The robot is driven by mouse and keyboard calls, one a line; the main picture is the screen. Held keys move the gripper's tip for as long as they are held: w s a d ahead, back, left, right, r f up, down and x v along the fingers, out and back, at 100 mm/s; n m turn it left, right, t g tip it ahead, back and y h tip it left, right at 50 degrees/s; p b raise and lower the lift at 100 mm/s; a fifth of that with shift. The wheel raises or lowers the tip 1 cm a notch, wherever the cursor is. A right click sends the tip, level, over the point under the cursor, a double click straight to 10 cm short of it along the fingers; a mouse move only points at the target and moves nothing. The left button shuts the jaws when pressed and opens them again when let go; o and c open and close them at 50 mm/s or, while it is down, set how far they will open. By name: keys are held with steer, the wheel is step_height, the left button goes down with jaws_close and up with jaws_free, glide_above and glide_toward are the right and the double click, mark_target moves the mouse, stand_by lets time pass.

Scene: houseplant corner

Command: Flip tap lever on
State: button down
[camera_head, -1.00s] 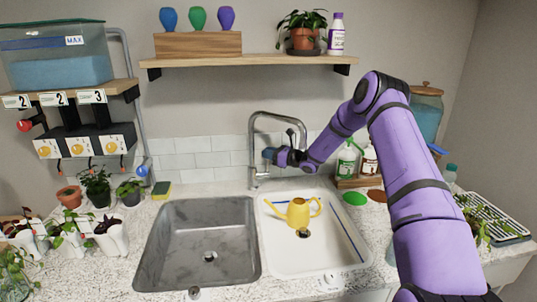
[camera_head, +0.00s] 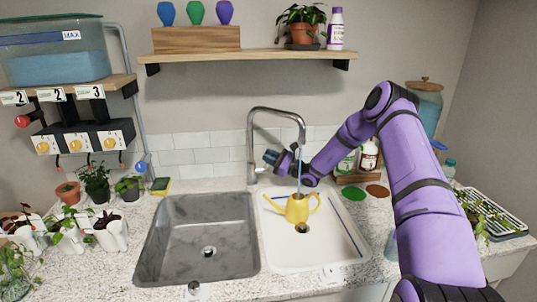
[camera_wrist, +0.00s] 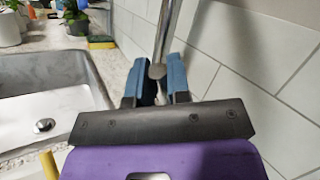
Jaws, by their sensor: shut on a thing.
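The chrome tap (camera_head: 251,150) stands behind the two basins, its spout arching right over the white basin. A thin bluish stream of water (camera_head: 299,165) falls from the spout to the yellow watering can (camera_head: 297,208) in that basin. My gripper (camera_head: 270,157) is just right of the tap's upright, fingers pointing left. In the wrist view, the blue-padded fingers (camera_wrist: 162,78) are shut on the small rounded tap lever (camera_wrist: 157,71), with the tap's tube (camera_wrist: 165,28) rising just beyond. Most of the lever is hidden by the fingers.
A grey basin (camera_head: 165,245) lies left of the white basin (camera_head: 330,262). A sponge (camera_head: 160,186) and potted plants stand on the left counter. Bottles (camera_head: 369,156) stand close behind my arm at right. The tiled wall is close behind the tap.

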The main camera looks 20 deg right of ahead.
steer(key=shift+s+a+f+n+y, duration=0.1)
steer(key=shift+s+f+n+y, duration=0.25)
steer(key=shift+s+n+y, duration=0.25)
steer(key=shift+w, duration=0.15)
steer(key=c, duration=1.1)
jaws_free()
steer(key=v, duration=1)
steer(key=shift+s+d, duration=0.3)
steer(key=shift+s, duration=0.05)
